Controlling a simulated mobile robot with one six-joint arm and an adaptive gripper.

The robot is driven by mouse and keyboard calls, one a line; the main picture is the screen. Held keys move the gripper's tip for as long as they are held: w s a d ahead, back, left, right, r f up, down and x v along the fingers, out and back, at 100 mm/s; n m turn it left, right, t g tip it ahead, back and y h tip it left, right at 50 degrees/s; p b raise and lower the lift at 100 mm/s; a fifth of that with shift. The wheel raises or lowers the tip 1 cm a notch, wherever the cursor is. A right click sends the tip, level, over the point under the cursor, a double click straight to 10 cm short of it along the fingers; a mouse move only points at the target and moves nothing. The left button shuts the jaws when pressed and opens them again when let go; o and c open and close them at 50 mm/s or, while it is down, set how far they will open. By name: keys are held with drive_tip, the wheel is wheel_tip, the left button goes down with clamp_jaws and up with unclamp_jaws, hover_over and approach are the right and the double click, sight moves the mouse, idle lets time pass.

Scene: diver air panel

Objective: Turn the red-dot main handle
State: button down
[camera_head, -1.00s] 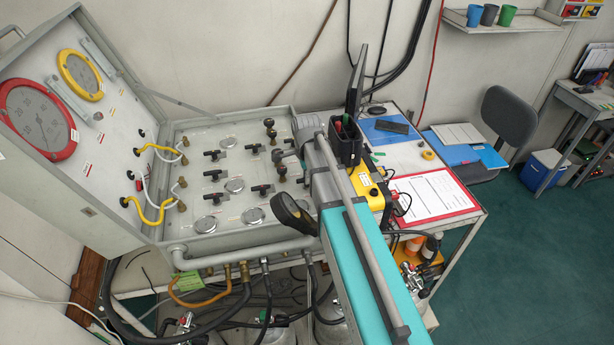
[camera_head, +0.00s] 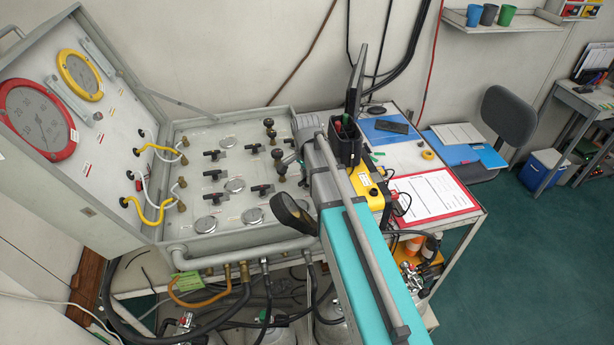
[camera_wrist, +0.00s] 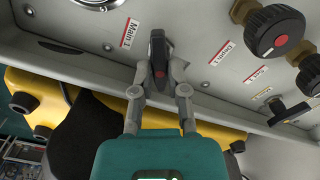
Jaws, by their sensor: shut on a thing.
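The red-dot main handle (camera_wrist: 158,52) is a dark lever in the wrist view, beside a red and white label (camera_wrist: 128,33) reading "Main 1". Its red dot shows at the end nearer my wrist. It points up and down in the picture, roughly across the panel edge. My gripper (camera_wrist: 160,72) has its two grey fingers closed on either side of the lever's near end. In the head view my arm covers this part of the panel, and the handle cannot be made out there.
The grey panel (camera_head: 205,160) carries several black T-handles and brass knobs. In the wrist view, brass-and-black knobs (camera_wrist: 272,30) and another dark handle (camera_wrist: 290,112) stand to the right.

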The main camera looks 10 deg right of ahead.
drive_tip(key=n, duration=0.5)
drive_tip(key=shift+n, duration=0.3)
drive_tip(key=n, duration=0.5)
drive_tip(key=shift+n, duration=0.4)
drive_tip(key=c, duration=0.6)
unclamp_jaws()
drive_tip(key=shift+c, duration=0.2)
drive_tip(key=shift+m, duration=0.4)
